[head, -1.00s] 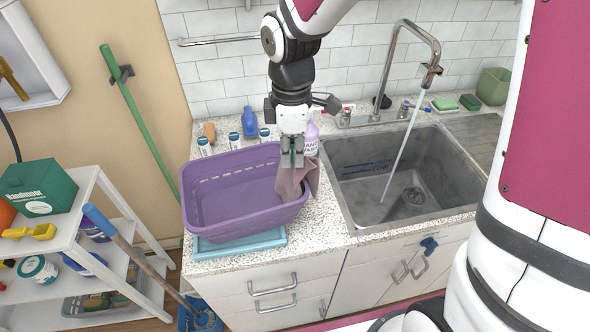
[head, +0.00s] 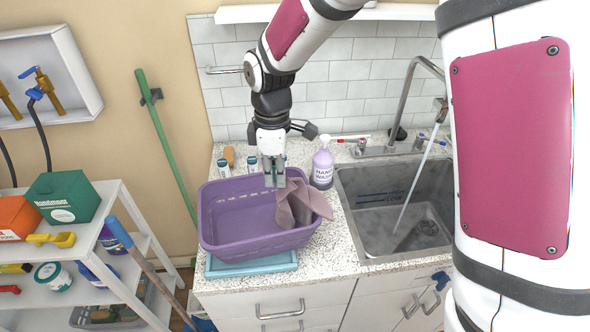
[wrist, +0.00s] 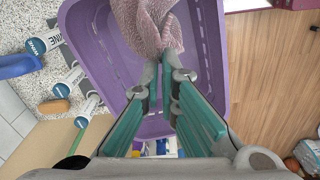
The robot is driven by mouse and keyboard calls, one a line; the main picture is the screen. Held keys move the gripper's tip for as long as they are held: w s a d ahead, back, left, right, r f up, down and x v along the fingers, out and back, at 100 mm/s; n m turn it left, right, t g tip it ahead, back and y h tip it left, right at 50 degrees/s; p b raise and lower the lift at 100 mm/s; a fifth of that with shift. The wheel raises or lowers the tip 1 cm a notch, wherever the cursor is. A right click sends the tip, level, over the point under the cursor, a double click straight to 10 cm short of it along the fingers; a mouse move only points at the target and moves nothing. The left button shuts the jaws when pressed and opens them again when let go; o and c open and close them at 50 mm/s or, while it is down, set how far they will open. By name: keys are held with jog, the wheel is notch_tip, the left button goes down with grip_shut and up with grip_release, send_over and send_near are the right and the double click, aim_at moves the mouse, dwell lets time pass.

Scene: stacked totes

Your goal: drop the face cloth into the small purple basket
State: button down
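The purple basket (head: 215,228) stands on the counter left of the sink, and it fills much of the wrist view (wrist: 95,60). My gripper (head: 273,184) points down over the basket's back right part. Its fingertips (wrist: 164,65) come close together at the near end of the face cloth. The dusty-pink cloth (head: 302,204) hangs crumpled from the fingertips to the right, over the basket's right side and rim. The cloth also shows in the wrist view (wrist: 150,25). I cannot tell whether it touches the basket floor.
A teal tray (head: 252,265) lies under the basket. A lilac hand-wash bottle (head: 322,165) stands close behind and right of it. The sink (head: 385,215) with running water is at the right. Small bottles (head: 224,168) stand behind the basket, and a white shelf (head: 90,235) is at the left.

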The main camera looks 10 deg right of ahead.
jog(key=a+f+b, duration=0.2)
jog(key=a+f, duration=0.1)
jog(key=f, duration=0.5)
jog(key=shift+w+f, duration=0.2)
jog(key=shift+w, duration=0.25)
jog(key=c, duration=1.2)
grip_release()
jog(key=shift+o, duration=0.7)
jog(key=o, duration=0.6)
